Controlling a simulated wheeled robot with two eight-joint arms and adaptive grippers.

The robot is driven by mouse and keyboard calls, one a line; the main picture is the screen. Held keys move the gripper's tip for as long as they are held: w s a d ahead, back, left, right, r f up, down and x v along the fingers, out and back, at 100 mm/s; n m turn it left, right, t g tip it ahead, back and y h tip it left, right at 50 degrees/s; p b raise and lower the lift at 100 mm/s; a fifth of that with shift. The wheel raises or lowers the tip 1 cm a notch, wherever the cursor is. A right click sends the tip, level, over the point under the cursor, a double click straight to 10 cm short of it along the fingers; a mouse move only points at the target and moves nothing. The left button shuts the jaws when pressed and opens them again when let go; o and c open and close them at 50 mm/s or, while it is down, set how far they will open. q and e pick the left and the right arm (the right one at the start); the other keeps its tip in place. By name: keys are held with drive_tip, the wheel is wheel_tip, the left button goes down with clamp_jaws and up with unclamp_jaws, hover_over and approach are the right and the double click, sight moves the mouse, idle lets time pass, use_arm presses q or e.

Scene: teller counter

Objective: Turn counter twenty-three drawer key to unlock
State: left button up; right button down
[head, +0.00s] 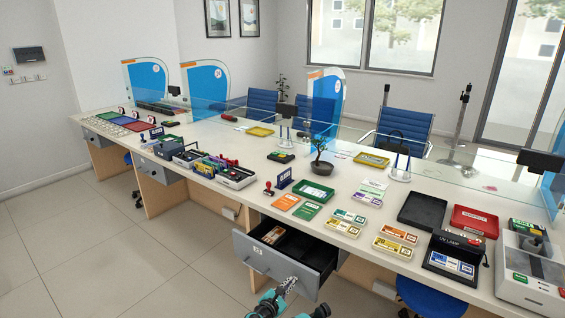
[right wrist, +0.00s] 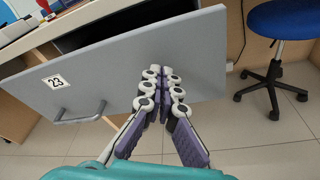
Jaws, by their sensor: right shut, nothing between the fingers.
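The counter drawer (head: 258,261) stands pulled open below the counter, with a dark inside and some banknote-like items at its left. In the right wrist view its grey front (right wrist: 120,65) fills the upper part, with a "23" label (right wrist: 56,82) and a bar handle (right wrist: 82,114) at the left. My right gripper (head: 291,283) is in front of the drawer front, at its right part. In the right wrist view its fingers (right wrist: 163,75) are shut together with nothing between them. No key or lock can be made out; the fingers cover part of the front. My left gripper is out of view.
The counter top (head: 225,206) above carries a green tray (head: 313,192), a bonsai (head: 320,158), note bundles and a UV lamp box (head: 455,258). A blue stool (head: 432,297) stands at the right of the drawer. The floor (head: 125,245) at the left is clear.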

drive_tip(key=shift+w+d, duration=0.1)
drive_tip(key=shift+w, duration=0.05)
drive_tip(key=shift+f, duration=0.55)
idle(1.0)
drive_tip(key=f+v, duration=0.1)
drive_tip(key=v, duration=0.5)
drive_tip(key=shift+a+r, duration=0.25)
drive_tip(key=shift+a, duration=0.1)
drive_tip(key=shift+w, duration=0.1)
